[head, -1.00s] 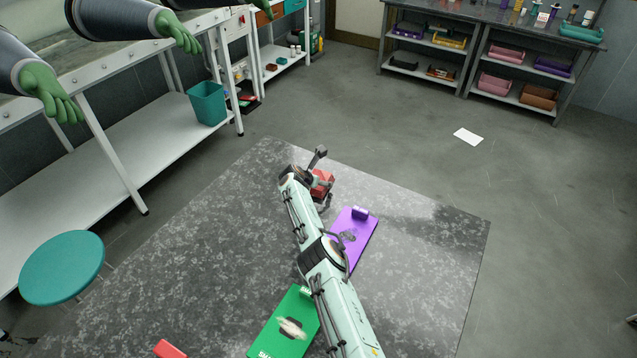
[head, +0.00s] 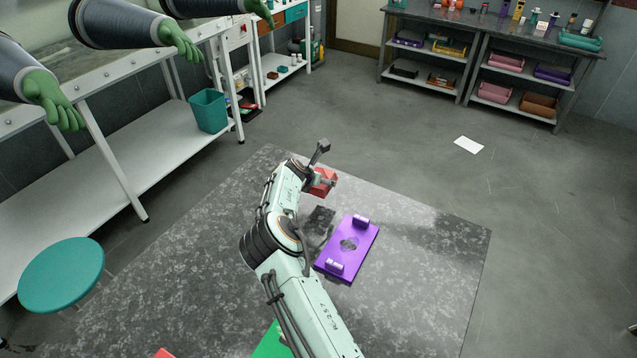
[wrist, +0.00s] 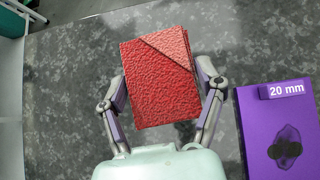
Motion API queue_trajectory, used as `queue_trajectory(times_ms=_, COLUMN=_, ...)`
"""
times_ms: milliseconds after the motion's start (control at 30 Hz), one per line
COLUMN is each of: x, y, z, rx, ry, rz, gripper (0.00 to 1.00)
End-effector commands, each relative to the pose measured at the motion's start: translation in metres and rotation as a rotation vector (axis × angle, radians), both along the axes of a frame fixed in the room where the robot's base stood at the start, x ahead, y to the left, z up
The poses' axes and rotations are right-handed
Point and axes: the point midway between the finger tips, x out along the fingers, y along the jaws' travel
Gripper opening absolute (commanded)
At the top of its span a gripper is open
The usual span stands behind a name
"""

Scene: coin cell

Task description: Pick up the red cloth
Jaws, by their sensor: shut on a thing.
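The red cloth (wrist: 158,82) is a folded, textured red square with a lighter folded corner. In the wrist view it sits between the two fingers of my gripper (wrist: 162,95), which touch its left and right sides. In the head view the red cloth (head: 323,183) shows at the end of my arm, partly covered by my gripper (head: 318,178). A dark shadow lies on the table below and to its right, and the cloth appears held above the surface.
A purple board (head: 349,248) marked 20 mm in the wrist view lies right of my gripper. A green board (head: 270,343) is partly hidden by my arm. A red object (head: 164,353) is at the front edge. The grey table (head: 420,270) is clear at right.

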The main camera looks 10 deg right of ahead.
Motion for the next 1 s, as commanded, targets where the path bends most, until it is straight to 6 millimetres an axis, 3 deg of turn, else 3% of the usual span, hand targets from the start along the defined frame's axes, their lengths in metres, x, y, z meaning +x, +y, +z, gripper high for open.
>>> queue_trajectory(times_ms=100, x=-0.022, y=0.004, z=0.025, rx=0.002, ry=-0.001, rz=0.001, gripper=0.38)
queue_trajectory(times_ms=400, x=-0.079, y=0.009, z=0.048, rx=0.000, ry=0.001, rz=-0.001, gripper=0.38)
queue_trajectory(times_ms=633, x=-0.105, y=0.009, z=0.057, rx=0.010, ry=0.001, rz=-0.032, gripper=0.38)
queue_trajectory(times_ms=833, x=-0.130, y=-0.007, z=0.061, rx=0.001, ry=-0.004, rz=-0.365, gripper=0.38)
queue_trajectory(times_ms=1000, x=-0.151, y=-0.008, z=0.048, rx=-0.008, ry=-0.027, rz=-0.703, gripper=0.38)
